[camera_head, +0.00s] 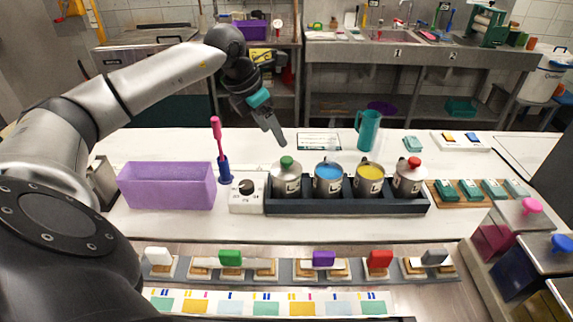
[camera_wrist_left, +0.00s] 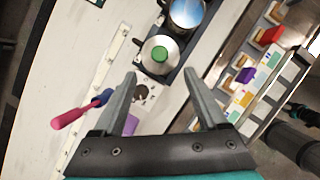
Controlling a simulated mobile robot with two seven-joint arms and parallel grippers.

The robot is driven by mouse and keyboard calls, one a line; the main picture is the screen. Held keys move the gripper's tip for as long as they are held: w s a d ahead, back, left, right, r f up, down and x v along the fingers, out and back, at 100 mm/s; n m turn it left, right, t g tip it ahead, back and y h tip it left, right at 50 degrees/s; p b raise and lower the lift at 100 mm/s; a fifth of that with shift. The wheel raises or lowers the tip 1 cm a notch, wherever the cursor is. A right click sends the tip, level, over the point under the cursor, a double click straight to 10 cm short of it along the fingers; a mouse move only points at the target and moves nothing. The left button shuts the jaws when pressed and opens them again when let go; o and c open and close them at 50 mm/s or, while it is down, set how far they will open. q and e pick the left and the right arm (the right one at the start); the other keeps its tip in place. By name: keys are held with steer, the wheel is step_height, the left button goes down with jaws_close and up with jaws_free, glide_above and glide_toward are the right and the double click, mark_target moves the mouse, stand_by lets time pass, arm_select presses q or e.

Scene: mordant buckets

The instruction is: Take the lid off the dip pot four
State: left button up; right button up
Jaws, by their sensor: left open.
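A dark tray (camera_head: 345,208) on the white counter holds a row of steel pots. The rightmost pot (camera_head: 409,182) wears a lid with a red knob (camera_head: 414,162). The leftmost pot (camera_head: 286,184) wears a lid with a green knob (camera_head: 287,161); this green knob also shows in the left wrist view (camera_wrist_left: 159,54). The two middle pots are open, one with blue liquid (camera_head: 328,171) and one with yellow (camera_head: 370,172). The pot labels are too small to read. My left gripper (camera_head: 278,135) is open and empty, above and behind the green-knobbed pot. My right gripper is out of view.
A purple bin (camera_head: 167,186), a pink-handled brush in a blue holder (camera_head: 224,170) and a white dial box (camera_head: 247,194) stand left of the tray. A teal jug (camera_head: 368,130) stands behind it. A wooden board with teal blocks (camera_head: 443,205) lies to its right.

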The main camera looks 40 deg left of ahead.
mark_target(286, 159)
arm_select(q)
steer(key=p+x, duration=0.1)
steer(key=x, duration=0.8)
steer(key=shift+f, duration=0.4)
jaws_close()
